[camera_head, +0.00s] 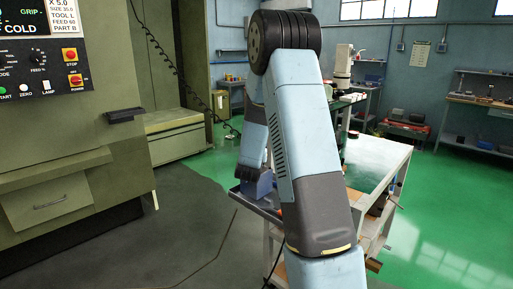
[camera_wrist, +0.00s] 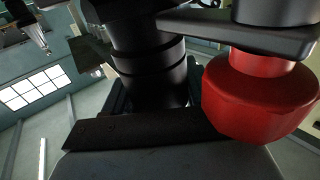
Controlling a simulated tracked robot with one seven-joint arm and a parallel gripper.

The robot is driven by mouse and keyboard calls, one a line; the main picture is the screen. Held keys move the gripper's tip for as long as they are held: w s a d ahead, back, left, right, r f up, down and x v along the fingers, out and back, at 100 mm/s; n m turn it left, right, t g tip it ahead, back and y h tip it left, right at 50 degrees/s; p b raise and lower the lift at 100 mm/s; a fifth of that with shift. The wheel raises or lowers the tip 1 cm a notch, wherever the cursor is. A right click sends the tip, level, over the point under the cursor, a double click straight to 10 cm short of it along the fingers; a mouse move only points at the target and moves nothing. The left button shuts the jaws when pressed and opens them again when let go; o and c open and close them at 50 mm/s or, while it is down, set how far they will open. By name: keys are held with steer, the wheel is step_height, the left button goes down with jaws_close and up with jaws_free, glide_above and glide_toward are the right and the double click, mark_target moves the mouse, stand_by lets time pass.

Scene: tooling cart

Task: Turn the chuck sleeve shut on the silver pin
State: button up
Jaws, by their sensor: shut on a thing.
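A black, ridged round body (camera_wrist: 148,65), which I take for the chuck sleeve, stands in the middle of the wrist view. My gripper (camera_wrist: 145,128) shows as a dark pad on a grey body along the bottom, right against the foot of this black body. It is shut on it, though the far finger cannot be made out. I cannot pick out the silver pin in either view.
A red knob-like part (camera_wrist: 258,98) sits close on the right, under a dark grey flat bar (camera_wrist: 240,32). The white-topped cart (camera_head: 375,160) stands behind my arm. A machine with a control panel (camera_head: 45,80) fills the left. Green floor lies open at right.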

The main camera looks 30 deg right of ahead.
steer(key=shift+m+g+h, duration=0.3)
steer(key=shift+m+h, duration=0.1)
steer(key=shift+h, duration=0.1)
steer(key=o, duration=1)
steer(key=v, duration=1.4)
steer(key=shift+w, duration=0.1)
